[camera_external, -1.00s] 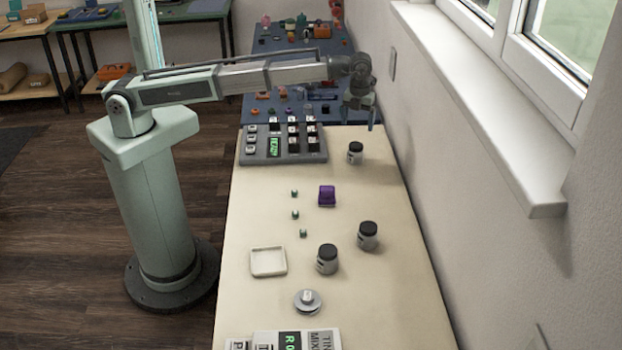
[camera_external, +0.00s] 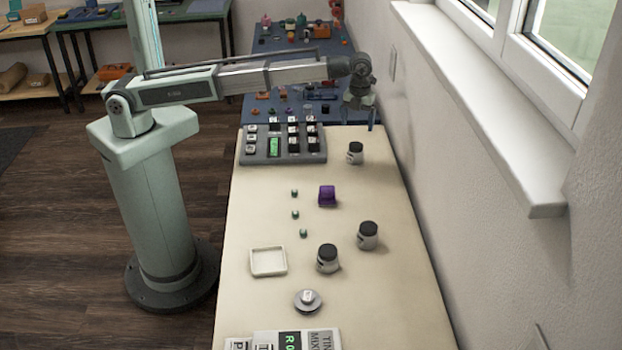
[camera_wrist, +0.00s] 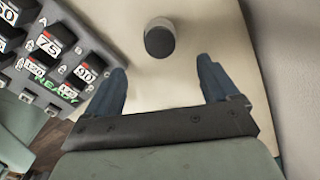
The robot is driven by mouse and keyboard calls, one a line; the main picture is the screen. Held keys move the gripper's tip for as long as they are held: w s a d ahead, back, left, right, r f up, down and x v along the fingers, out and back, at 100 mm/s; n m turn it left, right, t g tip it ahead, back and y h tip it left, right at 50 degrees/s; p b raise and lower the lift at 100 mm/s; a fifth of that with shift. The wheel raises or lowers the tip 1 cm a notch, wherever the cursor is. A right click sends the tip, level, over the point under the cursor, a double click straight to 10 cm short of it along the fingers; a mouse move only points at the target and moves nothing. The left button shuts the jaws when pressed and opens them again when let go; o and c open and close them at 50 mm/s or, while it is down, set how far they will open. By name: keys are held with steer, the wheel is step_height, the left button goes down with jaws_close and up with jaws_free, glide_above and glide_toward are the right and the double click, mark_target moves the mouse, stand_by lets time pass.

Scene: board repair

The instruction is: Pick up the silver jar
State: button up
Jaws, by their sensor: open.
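A silver jar with a black lid (camera_external: 355,154) stands upright near the far right edge of the cream table. In the wrist view this jar (camera_wrist: 160,40) lies ahead of and between the fingertips, apart from them. My gripper (camera_external: 360,122) is open and empty, above the table's far end, close to the jar; its two blue fingers also show in the wrist view (camera_wrist: 162,72). Two more silver jars with black lids stand nearer on the table, one at the right (camera_external: 368,236) and one further left (camera_external: 327,259). I cannot tell which jar is meant.
A grey keypad panel (camera_external: 262,158) with black-and-white keys sits left of my gripper. A purple block (camera_external: 327,195), several small green pieces, a white tray (camera_external: 268,274) and a silver round weight (camera_external: 308,301) are on the cream table. A wall runs along the right.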

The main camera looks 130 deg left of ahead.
steer(key=shift+o, duration=0.4)
steer(key=m+y, duration=0.2)
steer(key=m, duration=0.3)
glide_toward(369, 226)
steer(key=f, duration=0.6)
steer(key=shift+s+a+f, duration=0.2)
steer(key=shift+a+f, duration=0.1)
steer(key=shift+f, duration=0.1)
steer(key=shift+w+a+f, duration=0.1)
steer(key=shift+a+f, duration=0.1)
steer(key=shift+f, duration=0.65)
steer(key=shift+w+a+f, duration=0.1)
steer(key=shift+a+f, duration=0.15)
steer(key=shift+f, duration=0.6)
steer(key=shift+a+f, duration=0.2)
steer(key=shift+f, duration=0.65)
